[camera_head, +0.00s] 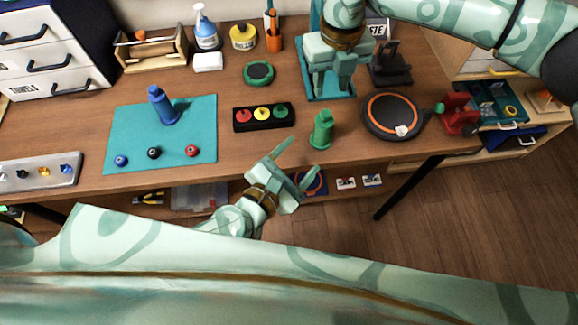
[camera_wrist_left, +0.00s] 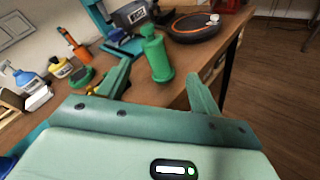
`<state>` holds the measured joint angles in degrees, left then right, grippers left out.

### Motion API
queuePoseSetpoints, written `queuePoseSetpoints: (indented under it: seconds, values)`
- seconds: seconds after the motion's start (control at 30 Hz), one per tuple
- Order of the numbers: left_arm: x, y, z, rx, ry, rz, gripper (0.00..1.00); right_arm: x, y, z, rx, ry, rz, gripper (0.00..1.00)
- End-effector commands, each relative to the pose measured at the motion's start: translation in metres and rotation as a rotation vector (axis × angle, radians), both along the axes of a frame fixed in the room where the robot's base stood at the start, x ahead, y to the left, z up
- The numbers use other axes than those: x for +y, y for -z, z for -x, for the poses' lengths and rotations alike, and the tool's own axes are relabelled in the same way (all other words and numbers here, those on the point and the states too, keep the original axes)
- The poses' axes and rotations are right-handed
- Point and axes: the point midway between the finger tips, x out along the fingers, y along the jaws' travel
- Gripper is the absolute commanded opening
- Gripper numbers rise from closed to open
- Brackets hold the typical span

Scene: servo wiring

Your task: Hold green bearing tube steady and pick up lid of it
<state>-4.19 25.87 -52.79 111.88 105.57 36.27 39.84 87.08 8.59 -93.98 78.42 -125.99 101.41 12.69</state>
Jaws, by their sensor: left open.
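The green bearing tube (camera_head: 320,135) stands upright near the front edge of the table, and its narrower lid (camera_head: 323,117) sits on top. My left gripper (camera_head: 302,159) is open and empty, just in front of and to the left of the tube, pointing at it. In the left wrist view the tube (camera_wrist_left: 158,58) shows beyond and between the two spread fingers (camera_wrist_left: 159,72), not touched by them. My right gripper (camera_head: 333,88) points down behind the tube, over the teal stand, with its fingers apart and nothing visible between them.
A black tray with red, yellow and green discs (camera_head: 263,116) lies left of the tube. A round black pad with an orange ring (camera_head: 392,115) lies to the right. A blue tube (camera_head: 161,106) stands on a teal mat (camera_head: 195,145). The table's front edge is close to the green tube.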

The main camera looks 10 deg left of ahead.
Motion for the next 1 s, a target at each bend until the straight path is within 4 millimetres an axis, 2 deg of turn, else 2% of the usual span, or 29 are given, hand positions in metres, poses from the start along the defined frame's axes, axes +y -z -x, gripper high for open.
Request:
queuePoseSetpoints:
  seconds: [0.03,0.13,0.27,0.37,0.47,0.8,1.0]
  values:
    - [0.004,0.000,0.004,0.093,-0.051,0.103,0.65,0.000,0.000,0.000,0.000,0.000,0.000,0.36]
    - [0.011,0.004,0.012,0.259,-0.139,0.264,0.65,0.000,0.000,0.000,0.000,0.000,0.000,0.36]
    - [0.013,0.010,0.017,0.368,-0.195,0.358,0.65,0.000,0.000,0.000,0.000,0.000,0.000,0.36]
    - [0.010,0.014,0.010,0.388,-0.205,0.373,0.65,0.000,0.000,0.000,0.000,0.000,0.000,0.36]
    - [0.004,0.020,-0.005,0.385,-0.205,0.373,0.65,0.000,0.000,0.000,0.000,0.000,0.000,0.36]
    - [-0.024,0.051,-0.073,0.383,-0.205,0.369,0.65,0.000,0.000,0.000,0.000,0.000,0.000,0.36]
    - [-0.037,0.065,-0.105,0.383,-0.204,0.370,0.65,0.000,0.000,0.000,0.000,0.000,0.000,0.36]
